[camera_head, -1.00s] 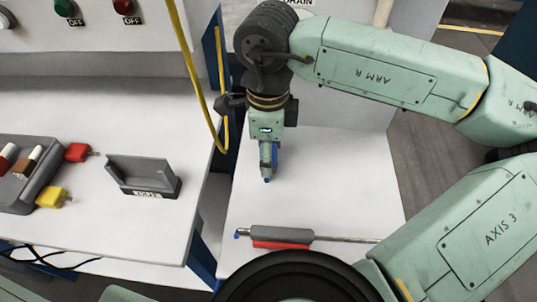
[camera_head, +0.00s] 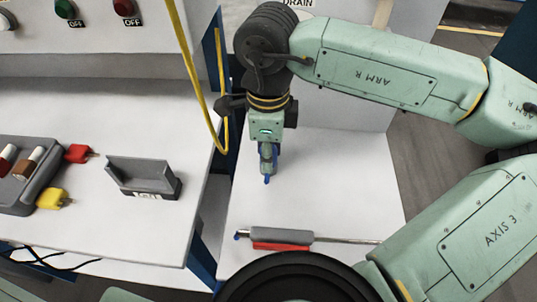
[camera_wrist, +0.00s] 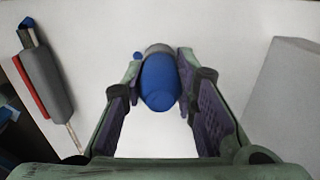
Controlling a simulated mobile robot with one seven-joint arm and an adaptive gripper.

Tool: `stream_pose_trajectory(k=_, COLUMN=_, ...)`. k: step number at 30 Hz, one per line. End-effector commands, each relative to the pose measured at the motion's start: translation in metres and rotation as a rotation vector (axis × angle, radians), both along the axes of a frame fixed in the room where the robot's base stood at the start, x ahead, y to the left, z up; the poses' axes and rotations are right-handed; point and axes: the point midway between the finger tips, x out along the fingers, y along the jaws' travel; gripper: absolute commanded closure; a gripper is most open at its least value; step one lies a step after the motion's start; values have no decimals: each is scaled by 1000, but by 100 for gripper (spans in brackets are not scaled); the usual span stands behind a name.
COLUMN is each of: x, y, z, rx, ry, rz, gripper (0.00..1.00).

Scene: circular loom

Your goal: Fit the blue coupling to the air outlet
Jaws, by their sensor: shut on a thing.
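My gripper (camera_head: 267,170) points down above the white table on the right in the head view. It is shut on the blue coupling (camera_head: 267,180), whose blue tip shows just below the fingers. In the wrist view the blue coupling (camera_wrist: 160,82) sits between the two fingertips, with a grey part behind it. A grey tool with a red underside (camera_head: 281,237) and a thin metal rod lies on the table in front of the gripper, apart from it. It has a small blue end at its left. I cannot tell whether this is the air outlet.
The left bench holds an empty grey cradle (camera_head: 145,178), a grey block with plugs (camera_head: 22,178), a red plug (camera_head: 79,153) and a yellow plug (camera_head: 53,198). A yellow hose (camera_head: 195,80) hangs left of my arm. The white tabletop (camera_head: 340,180) right of my gripper is clear.

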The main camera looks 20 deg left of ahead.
Motion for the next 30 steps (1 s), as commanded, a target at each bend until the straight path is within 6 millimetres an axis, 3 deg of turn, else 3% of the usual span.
stream_pose_trajectory(k=19, x=0, y=0, z=14, rx=0, ry=0, rz=0, gripper=100)
stream_pose_trajectory(k=30, x=0, y=0, z=45, rx=0, ry=0, rz=0, gripper=100)
